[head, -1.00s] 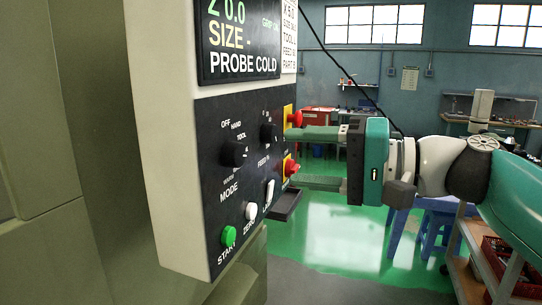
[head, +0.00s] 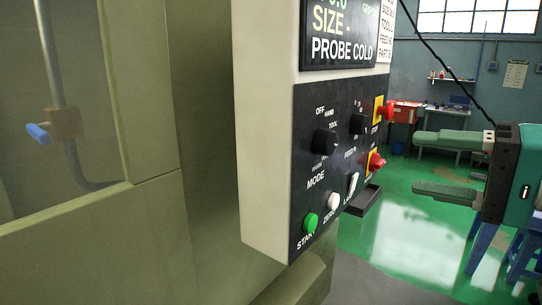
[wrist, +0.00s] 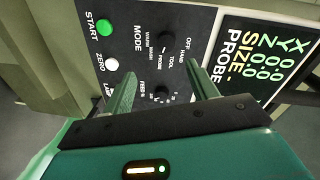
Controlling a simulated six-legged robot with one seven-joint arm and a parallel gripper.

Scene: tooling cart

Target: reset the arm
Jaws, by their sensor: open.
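My gripper (head: 440,165) is at the right of the head view, its two green fingers spread apart and pointing left towards the control panel (head: 285,180). Nothing is between the fingers. A gap shows between the fingertips and the panel's red buttons. In the wrist view my gripper (wrist: 165,88) is also open, with the panel face (wrist: 185,25) beyond the fingers. The panel carries a green START button (head: 310,223), a white ZERO button (head: 333,201), a MODE knob (head: 325,142) and a screen (head: 338,35) reading "PROBE COLD".
The olive machine body (head: 90,225) fills the left, with a pipe and blue-handled valve (head: 38,132) in its recess. A small dark tray (head: 362,200) sits under the panel. Blue stools (head: 485,250) stand at right. Green floor (head: 400,235) is open between.

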